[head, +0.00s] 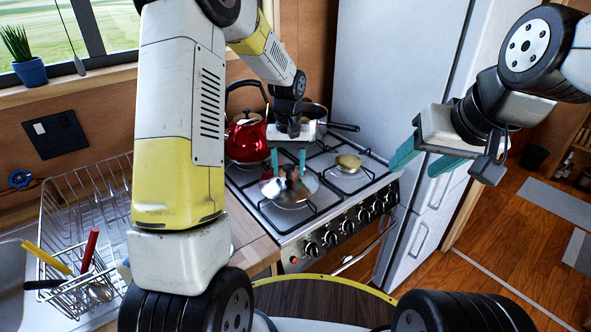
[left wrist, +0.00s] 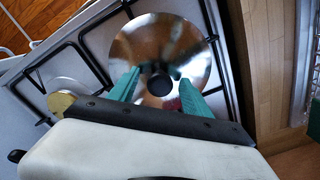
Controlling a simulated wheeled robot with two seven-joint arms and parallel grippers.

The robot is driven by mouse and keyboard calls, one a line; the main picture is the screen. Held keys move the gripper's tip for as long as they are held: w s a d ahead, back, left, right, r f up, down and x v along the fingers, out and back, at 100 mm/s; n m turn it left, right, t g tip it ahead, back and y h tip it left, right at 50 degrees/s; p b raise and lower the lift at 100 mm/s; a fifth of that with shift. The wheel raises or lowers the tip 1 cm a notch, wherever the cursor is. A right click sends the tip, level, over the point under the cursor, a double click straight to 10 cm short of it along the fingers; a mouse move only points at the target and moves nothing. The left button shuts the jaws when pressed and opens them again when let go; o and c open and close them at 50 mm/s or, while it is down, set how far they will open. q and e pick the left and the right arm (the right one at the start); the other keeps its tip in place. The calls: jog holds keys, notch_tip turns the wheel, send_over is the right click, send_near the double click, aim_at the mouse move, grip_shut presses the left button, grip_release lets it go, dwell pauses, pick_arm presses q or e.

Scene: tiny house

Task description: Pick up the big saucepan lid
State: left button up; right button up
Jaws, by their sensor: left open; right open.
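The big saucepan lid (head: 304,188) is a shiny metal disc lying over the front left burner of the stove. In the left wrist view the lid (left wrist: 180,50) shows its dark round knob (left wrist: 159,85) near its lower middle. My left gripper (head: 288,173) is open above the lid, pointing down. In the left wrist view its green fingers (left wrist: 155,95) stand on either side of the knob; I cannot tell whether they touch it. My right gripper (head: 420,165) is open and empty in front of the fridge, away from the stove.
A red kettle (head: 245,138) and a saucepan (head: 313,115) stand on the back burners. A small yellowish item (head: 348,161) sits on the front right burner. A dish rack (head: 62,215) is at the left, the fridge (head: 398,70) behind right.

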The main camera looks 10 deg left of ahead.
pick_arm(q)
jog(key=shift+c, duration=0.3)
grip_shut()
dwell(1.1)
